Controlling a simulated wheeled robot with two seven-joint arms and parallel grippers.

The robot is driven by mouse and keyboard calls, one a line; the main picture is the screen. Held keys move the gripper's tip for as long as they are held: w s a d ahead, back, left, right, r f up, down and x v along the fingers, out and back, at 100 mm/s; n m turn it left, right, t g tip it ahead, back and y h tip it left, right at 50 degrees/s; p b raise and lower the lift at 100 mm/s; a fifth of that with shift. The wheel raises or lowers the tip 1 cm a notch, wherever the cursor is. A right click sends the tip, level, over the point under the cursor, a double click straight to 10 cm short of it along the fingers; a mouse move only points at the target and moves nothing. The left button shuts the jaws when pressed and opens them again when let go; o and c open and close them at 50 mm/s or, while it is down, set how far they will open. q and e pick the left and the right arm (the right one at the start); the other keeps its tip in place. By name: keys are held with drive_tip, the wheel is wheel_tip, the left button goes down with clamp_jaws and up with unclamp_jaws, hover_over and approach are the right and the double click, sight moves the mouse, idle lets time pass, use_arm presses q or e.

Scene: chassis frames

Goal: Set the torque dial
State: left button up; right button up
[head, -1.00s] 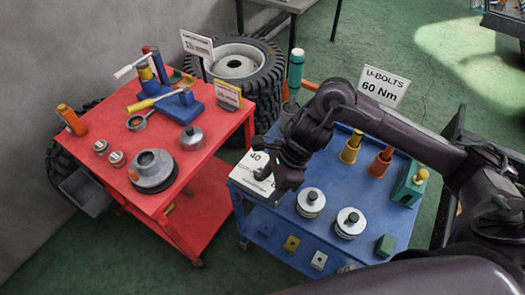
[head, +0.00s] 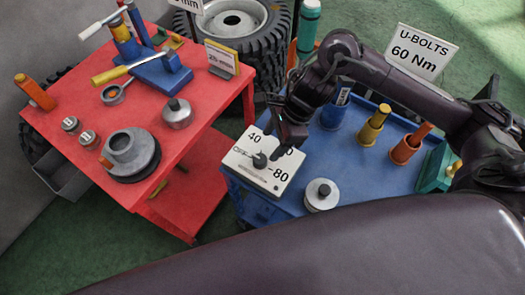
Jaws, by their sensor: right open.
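The torque dial is a white box (head: 250,178) on the left edge of the blue cart's top. Its face shows OFF, 40 and 80, and another number is partly covered by my gripper. A dark round knob (head: 260,160) sits in the middle of the face; I cannot tell clearly where it points. My right gripper (head: 285,140) is open, close above the upper right of the dial and seemingly apart from the knob. A white sign (head: 420,55) reads "U-BOLTS 60 Nm" behind my right arm. My left gripper is not in view.
The blue cart (head: 325,170) also holds a silver knobbed weight (head: 321,194), blue, yellow and orange holders, and a green block (head: 436,168). A red cart (head: 80,95) with a blue press and tools stands left. A dark part of my body covers the bottom.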

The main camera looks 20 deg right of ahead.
sight(261, 159)
drive_tip(key=p+x, duration=0.1)
drive_tip(key=x, duration=0.6)
drive_tip(key=shift+s+f, duration=0.1)
drive_tip(key=shift+f, duration=0.05)
drive_tip(key=c, duration=1)
